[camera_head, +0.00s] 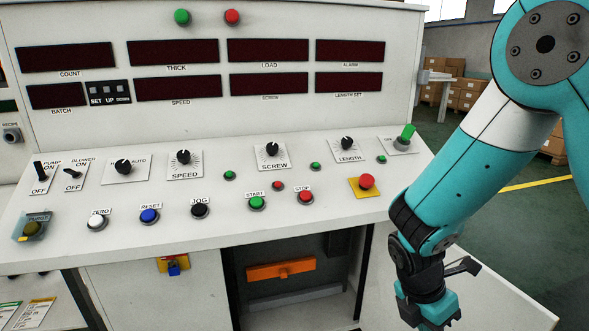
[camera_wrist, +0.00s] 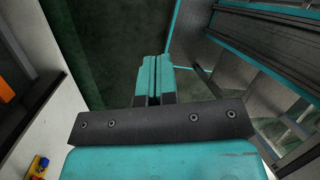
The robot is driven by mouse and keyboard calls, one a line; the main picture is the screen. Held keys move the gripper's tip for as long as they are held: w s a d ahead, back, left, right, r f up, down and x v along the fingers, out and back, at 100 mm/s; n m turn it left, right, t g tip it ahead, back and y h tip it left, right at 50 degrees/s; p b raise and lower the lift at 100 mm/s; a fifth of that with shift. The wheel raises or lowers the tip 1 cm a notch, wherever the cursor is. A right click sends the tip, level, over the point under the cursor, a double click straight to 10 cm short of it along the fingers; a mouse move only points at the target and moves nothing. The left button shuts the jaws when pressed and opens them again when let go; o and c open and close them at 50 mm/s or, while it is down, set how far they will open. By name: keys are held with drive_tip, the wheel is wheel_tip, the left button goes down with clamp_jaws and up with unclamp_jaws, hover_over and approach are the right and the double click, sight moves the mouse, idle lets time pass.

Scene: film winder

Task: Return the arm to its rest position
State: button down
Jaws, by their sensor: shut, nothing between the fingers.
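My gripper shows in the wrist view (camera_wrist: 152,80) with its two teal fingers together and nothing between them. In the head view the teal and white arm comes down from the upper right, and my gripper (camera_head: 432,312) hangs at the lower right, in front of the console's right end. Its fingertips are cut off or hidden at the bottom of that view. The gripper is apart from the panel's buttons and knobs.
The white control console (camera_head: 330,212) fills the left and middle. A red emergency button on a yellow plate (camera_head: 366,183) and a green-tipped switch (camera_head: 407,133) lie nearest my arm. An orange handle (camera_head: 281,269) is below. Boxes (camera_head: 462,92) stand behind on open floor.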

drive_tip(key=s+a+r+m+y, duration=0.4)
drive_tip(key=s+r+m, duration=0.3)
drive_tip(key=r, duration=0.3)
drive_tip(key=s+a+r+m+t+y, duration=0.1)
drive_tip(key=s+a+r+m+y, duration=0.2)
drive_tip(key=s+a+r+m, duration=0.3)
wheel_tip(320, 180, up, 4)
drive_tip(key=s+m, duration=0.1)
drive_tip(key=m, duration=0.2)
drive_tip(key=shift+s+r+y+p, duration=0.2)
drive_tip(key=shift+s+y+p, duration=0.2)
drive_tip(key=shift+d, duration=0.1)
